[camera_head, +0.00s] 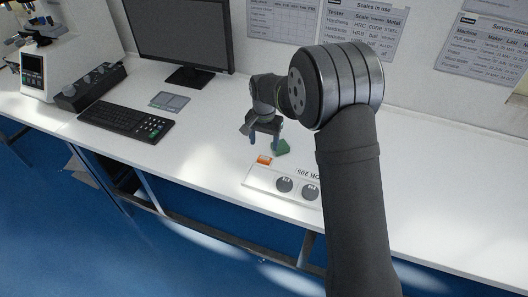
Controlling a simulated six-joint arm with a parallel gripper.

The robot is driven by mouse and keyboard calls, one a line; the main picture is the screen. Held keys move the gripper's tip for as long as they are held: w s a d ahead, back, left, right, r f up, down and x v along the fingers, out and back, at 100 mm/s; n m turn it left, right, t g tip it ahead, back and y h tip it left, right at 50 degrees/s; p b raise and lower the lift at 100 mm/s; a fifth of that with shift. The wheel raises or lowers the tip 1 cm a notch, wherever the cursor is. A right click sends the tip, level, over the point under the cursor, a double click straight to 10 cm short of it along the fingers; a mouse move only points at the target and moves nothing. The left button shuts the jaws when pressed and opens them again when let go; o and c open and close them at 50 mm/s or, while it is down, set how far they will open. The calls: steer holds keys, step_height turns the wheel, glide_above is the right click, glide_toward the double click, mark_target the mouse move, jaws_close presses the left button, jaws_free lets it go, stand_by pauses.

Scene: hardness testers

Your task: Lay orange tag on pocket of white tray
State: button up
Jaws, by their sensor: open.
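The small orange tag (264,160) lies at the upper left end of the white tray (262,183). At this size I cannot tell whether it lies flat in a pocket. The tray is near the front edge of the bench and holds round grey discs (284,185) in its front row. My gripper (265,139) is open, fingers pointing down, above and slightly behind the tag, apart from it. Nothing shows between the fingers. My arm hides the right end of the tray.
A green piece (281,147) is just right of my gripper, behind the tray. A keyboard (127,119), a grey pad (169,101) and a monitor (183,38) stand to the left. A tester (58,66) is at far left. The bench between keyboard and tray is clear.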

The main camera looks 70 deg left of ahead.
step_height(320, 180, up, 5)
glide_above(264, 159)
steer(key=shift+f, duration=0.15)
steer(key=shift+f, duration=0.15)
step_height(264, 159, down, 12)
steer(key=shift+f, duration=0.15)
stand_by(0.5)
steer(key=shift+r, duration=3.9)
steer(key=shift+f, duration=3.9)
